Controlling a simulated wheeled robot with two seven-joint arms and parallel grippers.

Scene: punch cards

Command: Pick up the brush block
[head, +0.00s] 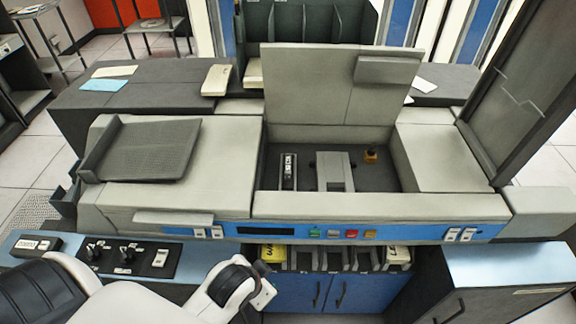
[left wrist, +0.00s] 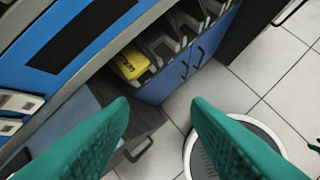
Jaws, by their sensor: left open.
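A grey and blue card machine (head: 350,206) stands in front of me with its lid (head: 310,85) raised, showing a dark open bay. The black one looks most like the brush block, but I cannot be sure. My left gripper (left wrist: 160,108) is open and empty in the left wrist view, its green fingers apart in front of the machine's lower front, away from the bay. The head view does not show its fingers.
Card pockets under the front panel hold a yellow card stack (left wrist: 131,63), also seen in the head view (head: 273,253). Blue cabinet doors (head: 350,293) are below. A sloped tray (head: 143,150) sits left.

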